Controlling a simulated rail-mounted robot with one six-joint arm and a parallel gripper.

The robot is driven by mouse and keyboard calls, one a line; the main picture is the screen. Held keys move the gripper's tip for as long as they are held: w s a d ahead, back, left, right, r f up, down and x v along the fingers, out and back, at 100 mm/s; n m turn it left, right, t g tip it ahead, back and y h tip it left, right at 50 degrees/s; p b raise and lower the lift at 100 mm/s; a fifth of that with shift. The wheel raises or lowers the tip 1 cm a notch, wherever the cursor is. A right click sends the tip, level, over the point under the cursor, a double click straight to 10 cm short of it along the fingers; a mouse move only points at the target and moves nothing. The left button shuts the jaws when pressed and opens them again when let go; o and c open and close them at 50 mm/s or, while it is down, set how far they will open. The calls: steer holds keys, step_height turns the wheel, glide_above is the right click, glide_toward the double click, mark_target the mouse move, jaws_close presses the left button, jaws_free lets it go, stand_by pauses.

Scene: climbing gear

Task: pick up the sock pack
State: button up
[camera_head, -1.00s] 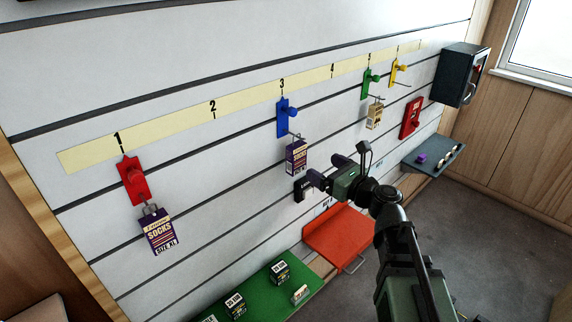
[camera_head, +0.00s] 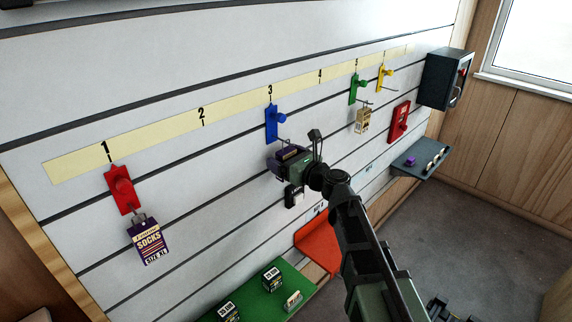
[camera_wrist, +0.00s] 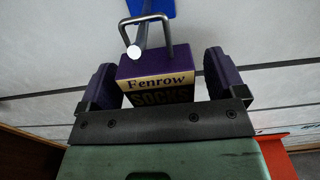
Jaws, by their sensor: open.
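A purple and cream sock pack (camera_wrist: 158,82), printed "Fenrow SOCKS", hangs by a wire loop from the peg of the blue hook (camera_head: 276,123). In the head view this pack is mostly hidden by my gripper (camera_head: 289,166). In the wrist view my gripper (camera_wrist: 160,75) is open, with one finger on each side of the pack. A gap shows beside the pack on each side. A second sock pack (camera_head: 150,241), purple and cream, hangs from the red hook (camera_head: 122,190) under number 1, away from my gripper.
The green hook (camera_head: 357,89) holds a small tan pack (camera_head: 362,121); a yellow hook (camera_head: 385,78) is beside it. A dark box (camera_head: 445,79) and a grey shelf (camera_head: 407,158) are at right. Below are an orange tray (camera_head: 317,246) and a green shelf (camera_head: 250,300) with small boxes.

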steer(key=c, duration=1)
steer(key=shift+r+p, duration=0.95)
steer(key=v, duration=1.8)
steer(key=shift+f, duration=0.2)
